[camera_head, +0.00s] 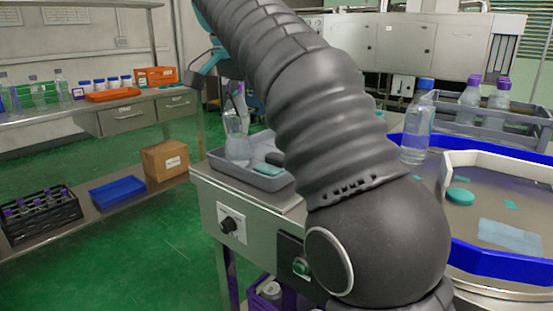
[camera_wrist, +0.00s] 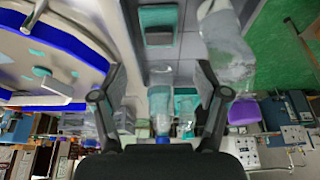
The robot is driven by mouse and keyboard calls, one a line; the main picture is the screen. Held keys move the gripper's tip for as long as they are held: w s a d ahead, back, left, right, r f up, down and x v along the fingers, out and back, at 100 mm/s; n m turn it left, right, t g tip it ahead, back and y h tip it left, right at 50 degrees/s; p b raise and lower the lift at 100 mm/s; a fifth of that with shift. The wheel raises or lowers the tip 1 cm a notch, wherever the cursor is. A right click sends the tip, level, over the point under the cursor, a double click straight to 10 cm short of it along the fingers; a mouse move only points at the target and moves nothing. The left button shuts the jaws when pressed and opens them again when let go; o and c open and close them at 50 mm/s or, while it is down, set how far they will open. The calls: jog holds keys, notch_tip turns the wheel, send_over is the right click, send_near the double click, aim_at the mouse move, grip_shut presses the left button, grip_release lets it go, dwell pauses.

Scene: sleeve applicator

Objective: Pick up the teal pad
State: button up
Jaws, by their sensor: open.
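A flat teal pad (camera_head: 268,169) lies in a grey tray (camera_head: 243,181) on the bench, partly hidden behind my arm. In the wrist view the teal pad (camera_wrist: 158,16) shows near the top middle, inside the grey tray (camera_wrist: 190,44). My gripper (camera_wrist: 160,92) is open, with nothing between its fingers; the pad appears beyond the fingertips, between their lines, and apart from them. My gripper is hidden in the head view. A clear bottle (camera_head: 237,140) stands in the tray, and the clear bottle (camera_wrist: 226,42) appears right of the pad in the wrist view.
A blue-rimmed table (camera_head: 480,262) at right holds a round teal piece (camera_head: 460,197) and small flat teal pieces. A blue-capped bottle (camera_head: 416,128) stands by its rim. A grey crate (camera_head: 500,118) holds bottles behind. Shelves stand at left.

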aim_at(276, 155)
jog(key=b+x, duration=0.1)
jog(key=x, duration=0.7)
jog(key=shift+d, duration=0.1)
jog(key=f, duration=0.1)
jog(key=w+d+f, duration=0.1)
jog(key=w+f+b, duration=0.1)
jog(key=shift+d+f, duration=0.15)
jog(key=shift+d, duration=0.15)
jog(key=shift+w+d+f, duration=0.15)
jog(key=shift+f, duration=0.45)
jog(key=c, duration=0.8)
